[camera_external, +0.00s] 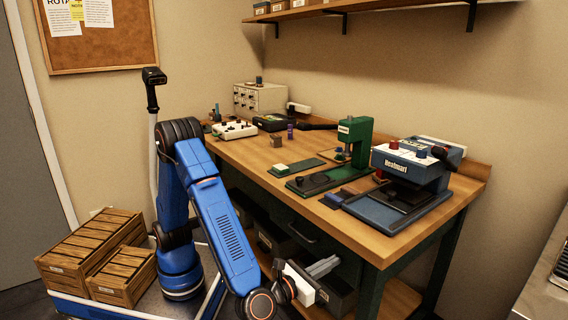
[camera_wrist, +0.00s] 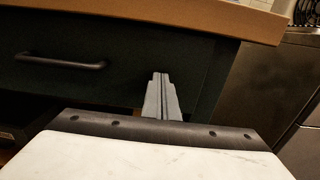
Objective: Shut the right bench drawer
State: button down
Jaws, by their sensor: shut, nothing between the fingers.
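The right bench drawer has a dark green front (camera_wrist: 115,52) with a black bar handle (camera_wrist: 60,62) in the wrist view. Its front sits under the wooden top's edge. In the external view the drawer handle (camera_external: 302,234) shows under the front of the bench, partly in shadow. The front looks close to flush with the frame; I cannot tell whether a small gap is left. My gripper (camera_external: 324,266) is shut and empty, low in front of the bench. In the wrist view my gripper's fingers (camera_wrist: 162,82) lie together, right of the handle, before the drawer front's right part.
The wooden bench top (camera_external: 235,151) overhangs the drawers. A green bench leg (camera_external: 369,292) stands right of the drawer. Grey bins (camera_external: 336,295) sit on the lower shelf. A blue heat press (camera_external: 412,170) and a green press (camera_external: 355,140) stand on top. Wooden crates (camera_external: 95,250) are at left.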

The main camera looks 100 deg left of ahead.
jog(key=v, duration=1.4)
jog(key=s+a+n+g+h, duration=0.1)
jog(key=s+a+n+g, duration=0.3)
jog(key=a, duration=0.6)
jog(key=s+a+n+g+h, duration=0.1)
jog(key=s+a+n+g, duration=0.3)
jog(key=a, duration=0.6)
jog(key=s+a+n+g+h, duration=0.1)
jog(key=s+a+n+g, duration=0.15)
jog(key=s+a, duration=0.5)
jog(key=s+a+n+t+h, duration=0.1)
jog(key=s+a+n+h, duration=0.2)
jog(key=s+n+h, duration=0.2)
jog(key=s+a+n+t+h, duration=0.1)
jog(key=s+a+n+h, duration=0.3)
jog(key=s+n, duration=0.7)
jog(key=s, duration=0.3)
jog(key=shift+s+a+h, duration=0.3)
jog(key=shift+s+h, duration=0.1)
